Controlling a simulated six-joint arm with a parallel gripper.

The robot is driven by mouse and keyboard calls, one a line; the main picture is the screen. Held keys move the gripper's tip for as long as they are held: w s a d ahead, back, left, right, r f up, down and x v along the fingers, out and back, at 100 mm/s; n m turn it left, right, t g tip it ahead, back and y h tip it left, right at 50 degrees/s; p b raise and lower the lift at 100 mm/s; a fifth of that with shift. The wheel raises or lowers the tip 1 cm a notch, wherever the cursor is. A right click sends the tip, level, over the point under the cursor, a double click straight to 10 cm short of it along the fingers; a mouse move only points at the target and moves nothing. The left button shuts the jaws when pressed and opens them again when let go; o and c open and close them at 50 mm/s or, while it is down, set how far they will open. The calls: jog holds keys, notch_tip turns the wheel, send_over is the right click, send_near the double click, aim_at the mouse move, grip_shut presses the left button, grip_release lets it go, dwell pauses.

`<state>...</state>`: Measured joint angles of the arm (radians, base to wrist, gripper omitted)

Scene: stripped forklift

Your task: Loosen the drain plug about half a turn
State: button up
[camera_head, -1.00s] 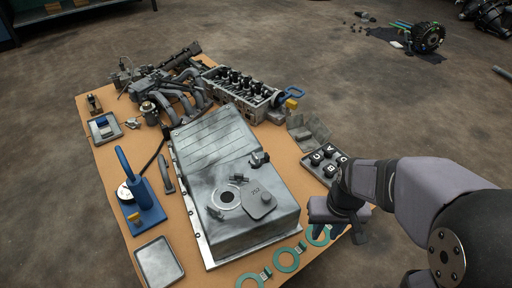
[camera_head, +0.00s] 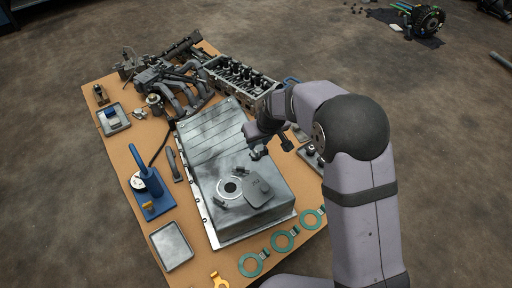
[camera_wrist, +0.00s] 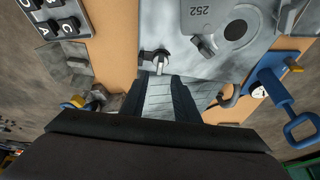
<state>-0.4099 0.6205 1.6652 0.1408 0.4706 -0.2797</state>
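The oil pan (camera_head: 215,145), a large grey metal box marked 252 on a raised plate, lies on the table. In the wrist view a dark fitting with a pale stem (camera_wrist: 160,60) sits on the pan (camera_wrist: 270,60) near one edge. I cannot tell for sure which is the drain plug. My gripper (camera_wrist: 161,80) is open, with the first fitting just beyond and between its fingertips; contact is not visible. In the head view my gripper (camera_head: 262,147) hangs over the pan's right side.
A blue tool on a stand (camera_head: 151,180) and a metal tray (camera_head: 171,246) are at the left. Green rings (camera_head: 283,240) lie along the front. The cylinder head (camera_head: 236,82) and manifold (camera_head: 180,85) are at the back. A lettered tray (camera_wrist: 55,20) is beside the pan.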

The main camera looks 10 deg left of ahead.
aim_at(255, 150)
jog(key=b+x, duration=0.3)
jog(key=x, duration=0.3)
jog(key=shift+f, duration=0.25)
jog(key=shift+c, duration=0.7)
grip_shut()
